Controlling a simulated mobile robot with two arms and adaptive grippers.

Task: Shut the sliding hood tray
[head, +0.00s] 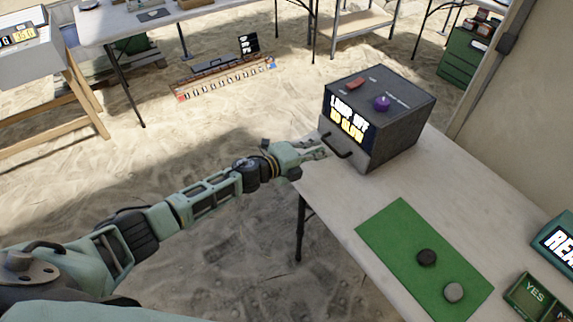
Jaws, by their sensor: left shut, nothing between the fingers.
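The grey box-shaped hood (400,125) stands at the far left end of the table. It has a lit screen with white and yellow text on its front. Its tray front (364,157) with a black curved handle (336,147) sits below and beside the screen and looks about flush with the body. My left gripper (322,150) is shut and empty, just left of the handle at the table's edge. I cannot tell whether its tips touch the handle. The inside of the tray is hidden. My right gripper is not in view.
The hood bears a purple knob (382,103) and a red button (356,84). A green mat (405,245) with a black disc (427,257) and a grey disc (453,292) lies nearer on the table. A YES box (533,296) stands at right. Sandy floor lies left.

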